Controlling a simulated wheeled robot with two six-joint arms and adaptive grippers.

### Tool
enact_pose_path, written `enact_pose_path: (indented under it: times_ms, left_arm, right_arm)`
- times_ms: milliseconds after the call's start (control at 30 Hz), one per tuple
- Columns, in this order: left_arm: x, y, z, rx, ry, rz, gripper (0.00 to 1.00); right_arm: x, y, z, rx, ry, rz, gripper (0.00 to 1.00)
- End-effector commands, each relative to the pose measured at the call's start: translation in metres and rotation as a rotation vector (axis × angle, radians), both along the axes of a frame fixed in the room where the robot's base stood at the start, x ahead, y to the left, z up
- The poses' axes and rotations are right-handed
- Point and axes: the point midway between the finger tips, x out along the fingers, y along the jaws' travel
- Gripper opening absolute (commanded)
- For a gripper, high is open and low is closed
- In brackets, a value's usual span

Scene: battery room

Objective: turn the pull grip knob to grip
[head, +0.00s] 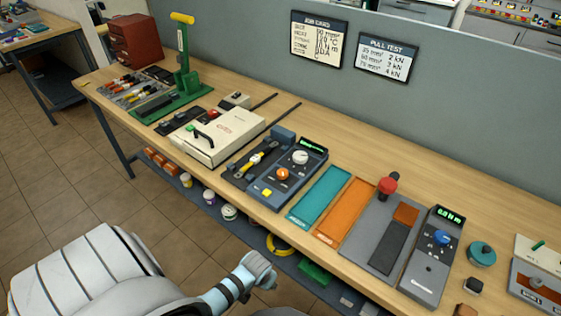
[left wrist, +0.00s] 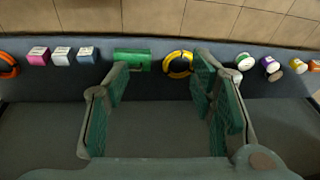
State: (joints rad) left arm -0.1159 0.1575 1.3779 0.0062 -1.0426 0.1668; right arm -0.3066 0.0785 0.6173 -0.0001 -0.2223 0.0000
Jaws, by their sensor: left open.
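A dark blue bench unit (head: 262,192) stands mid-table with a small green display. It carries an orange knob (head: 282,174), a white knob (head: 300,157) and a yellow button (head: 266,193). A yellow-and-dark piece lies in its left part. I cannot read its labels, so I cannot tell which knob is the pull grip knob or its setting. My left gripper (head: 258,268) is in front of the table edge, below and apart from the unit. In the left wrist view the left gripper (left wrist: 165,90) is open and empty, above the lower shelf. My right gripper is out of view.
Right of the unit are a teal tray (head: 319,194), an orange tray (head: 346,210) and a grey unit with a blue knob (head: 442,237). A cream case (head: 222,136) stands left. The lower shelf holds a yellow ring (left wrist: 179,64) and a green cylinder (left wrist: 132,60).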

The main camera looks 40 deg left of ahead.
Motion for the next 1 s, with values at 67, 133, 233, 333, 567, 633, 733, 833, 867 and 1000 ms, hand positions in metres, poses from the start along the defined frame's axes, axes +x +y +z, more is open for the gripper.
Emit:
enact_pose_path:
  times_ms: [67, 133, 233, 333, 567, 633, 733, 833, 867, 1000]
  left_arm:
    - [0.034, 0.003, 0.057, 0.008, -0.04, 0.035, 0.51]
    - [0.052, 0.005, 0.103, 0.013, -0.065, 0.066, 0.51]
    - [0.068, 0.005, 0.163, 0.019, -0.097, 0.106, 0.51]
    - [0.094, 0.014, 0.222, 0.025, -0.134, 0.194, 0.51]
    - [0.171, 0.053, 0.284, 0.007, -0.167, 0.459, 0.51]
    - [0.187, 0.063, 0.304, -0.004, -0.176, 0.53, 0.51]
    - [0.202, 0.073, 0.327, -0.02, -0.186, 0.61, 0.51]
    - [0.21, 0.08, 0.334, -0.029, -0.188, 0.651, 0.51]
    - [0.211, 0.081, 0.332, -0.029, -0.188, 0.655, 0.51]
    - [0.218, 0.089, 0.304, -0.029, -0.186, 0.654, 0.51]
  right_arm:
    - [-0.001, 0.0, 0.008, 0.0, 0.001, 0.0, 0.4]
    - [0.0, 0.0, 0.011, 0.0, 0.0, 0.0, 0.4]
    - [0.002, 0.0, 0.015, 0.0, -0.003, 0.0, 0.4]
    - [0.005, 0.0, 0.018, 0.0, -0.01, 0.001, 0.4]
    - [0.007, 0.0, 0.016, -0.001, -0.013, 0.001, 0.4]
    - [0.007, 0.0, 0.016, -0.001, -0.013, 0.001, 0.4]
    - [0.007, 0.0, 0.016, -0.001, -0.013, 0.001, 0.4]
    - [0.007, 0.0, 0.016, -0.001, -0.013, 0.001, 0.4]
    - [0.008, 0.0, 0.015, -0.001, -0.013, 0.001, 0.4]
    - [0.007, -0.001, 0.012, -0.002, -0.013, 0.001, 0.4]
